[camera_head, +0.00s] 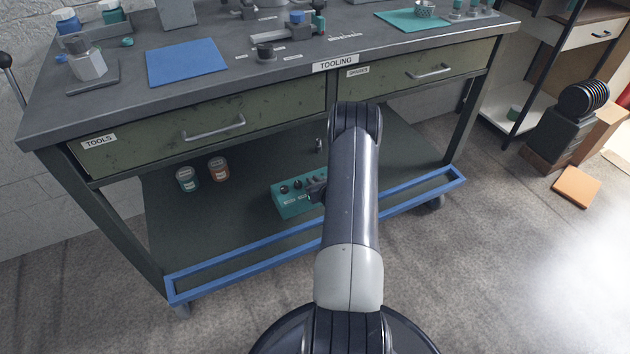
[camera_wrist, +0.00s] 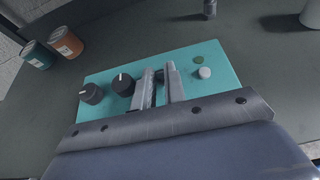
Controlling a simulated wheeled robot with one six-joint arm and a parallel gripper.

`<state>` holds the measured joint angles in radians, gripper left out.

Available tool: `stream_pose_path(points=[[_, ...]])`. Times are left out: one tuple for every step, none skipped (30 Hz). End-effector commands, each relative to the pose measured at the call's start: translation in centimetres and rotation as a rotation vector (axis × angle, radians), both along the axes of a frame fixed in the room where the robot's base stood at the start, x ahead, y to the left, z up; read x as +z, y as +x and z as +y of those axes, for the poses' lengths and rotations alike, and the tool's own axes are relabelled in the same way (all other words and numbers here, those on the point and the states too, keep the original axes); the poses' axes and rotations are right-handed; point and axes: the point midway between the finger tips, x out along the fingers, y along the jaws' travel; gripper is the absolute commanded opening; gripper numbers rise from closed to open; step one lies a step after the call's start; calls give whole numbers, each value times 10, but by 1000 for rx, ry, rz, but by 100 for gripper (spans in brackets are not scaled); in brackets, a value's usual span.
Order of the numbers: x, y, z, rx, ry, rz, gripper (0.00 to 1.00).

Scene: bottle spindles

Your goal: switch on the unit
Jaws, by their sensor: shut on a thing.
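The unit is a teal box (camera_head: 291,205) on the lower shelf of the workbench. In the wrist view its teal top (camera_wrist: 215,88) carries two black knobs with white marks (camera_wrist: 92,94) on the left. A white round button (camera_wrist: 204,72) and a dull green lamp (camera_wrist: 198,59) are on the right. My gripper (camera_wrist: 160,74) is low over the middle of the top, between the knobs and the button. Its fingers are shut on a small dark switch part (camera_wrist: 160,92), which they mostly hide. In the head view my gripper (camera_head: 316,189) is partly hidden behind my arm.
Two small cans, one teal (camera_head: 187,179) and one orange (camera_head: 218,169), stand left of the unit. A small grey metal piece (camera_head: 318,145) stands behind it. A blue rail (camera_head: 245,257) runs along the shelf front. Drawers (camera_head: 205,129) hang above the shelf.

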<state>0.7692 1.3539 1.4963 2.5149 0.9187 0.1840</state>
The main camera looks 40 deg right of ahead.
Motion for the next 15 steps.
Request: stream_pose_path(points=[[6, 3, 0, 2, 7, 40, 0], [7, 3, -1, 2, 13, 68, 0], [8, 5, -1, 2, 22, 105, 0], [8, 6, -1, 2, 28, 132, 0], [9, 7, -1, 2, 35, 160, 0], [10, 8, -1, 2, 44, 192, 0], [10, 8, -2, 3, 48, 216, 0], [10, 9, -2, 2, 54, 235, 0], [10, 9, -2, 2, 60, 261, 0], [10, 10, -2, 1, 64, 278, 0], [10, 10, -2, 1, 68, 293, 0], [10, 11, -3, 1, 72, 312, 0], [10, 11, -3, 2, 76, 324, 0], [10, 12, -3, 1, 78, 337, 0], [10, 12, -3, 1, 83, 351, 0]])
